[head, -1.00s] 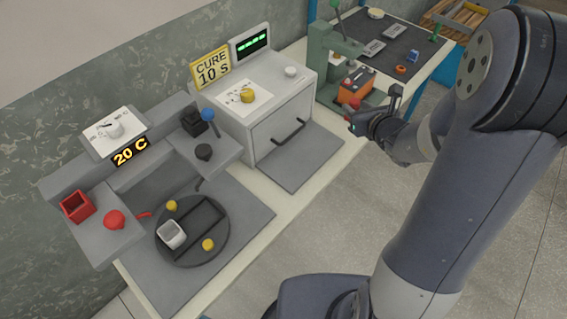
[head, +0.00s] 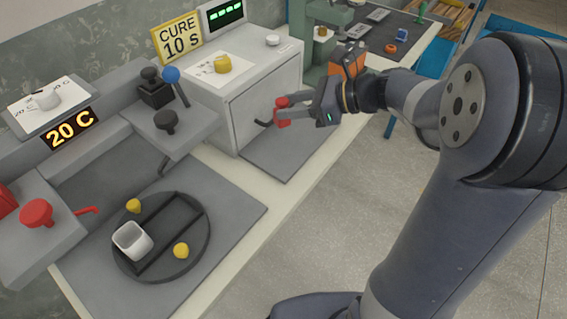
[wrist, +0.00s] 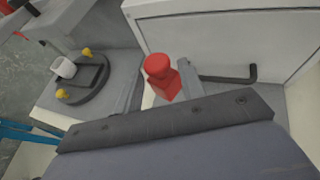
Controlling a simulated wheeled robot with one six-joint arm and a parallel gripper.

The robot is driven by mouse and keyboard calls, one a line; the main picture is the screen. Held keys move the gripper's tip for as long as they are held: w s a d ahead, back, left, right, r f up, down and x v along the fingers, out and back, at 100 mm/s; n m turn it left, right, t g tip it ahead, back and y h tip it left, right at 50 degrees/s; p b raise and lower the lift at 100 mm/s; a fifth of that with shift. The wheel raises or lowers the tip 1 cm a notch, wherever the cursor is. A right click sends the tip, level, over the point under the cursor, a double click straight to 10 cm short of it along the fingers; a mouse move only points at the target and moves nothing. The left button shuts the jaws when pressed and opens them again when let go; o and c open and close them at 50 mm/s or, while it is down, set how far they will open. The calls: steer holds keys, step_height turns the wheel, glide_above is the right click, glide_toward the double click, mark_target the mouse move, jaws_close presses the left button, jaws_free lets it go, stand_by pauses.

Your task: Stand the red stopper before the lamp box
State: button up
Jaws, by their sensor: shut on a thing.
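The red stopper (head: 282,113) is between the fingers of my gripper (head: 284,110), in front of the lamp box (head: 255,105). It also shows in the wrist view (wrist: 160,78), roughly upright, with a rounded top on a squarer body. The lamp box is a pale cabinet with a front door, a dark handle, a yellow knob and a "CURE 10 S" sign (head: 177,38). My gripper is shut on the stopper. The stopper appears above the grey mat (head: 270,165) at the box's foot; its underside is hidden.
A round dark tray (head: 205,235) holds a white cup (head: 131,241) and two yellow stoppers. A "20 C" unit (head: 72,129) with dark and blue knobs stands left. An orange block (head: 348,58) and green press stand behind my gripper. The mat is mostly clear.

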step_height(320, 180, down, 10)
steer(key=shift+s+f+b, duration=0.1)
steer(key=shift+s+b, duration=0.05)
steer(key=shift+b, duration=0.9)
steer(key=shift+f, duration=0.1)
steer(key=shift+f, duration=0.15)
steer(key=o, duration=0.9)
steer(key=shift+o, duration=0.2)
steer(key=shift+r, duration=0.4)
steer(key=p+v, duration=0.1)
steer(key=v, duration=1.1)
steer(key=shift+f, duration=0.1)
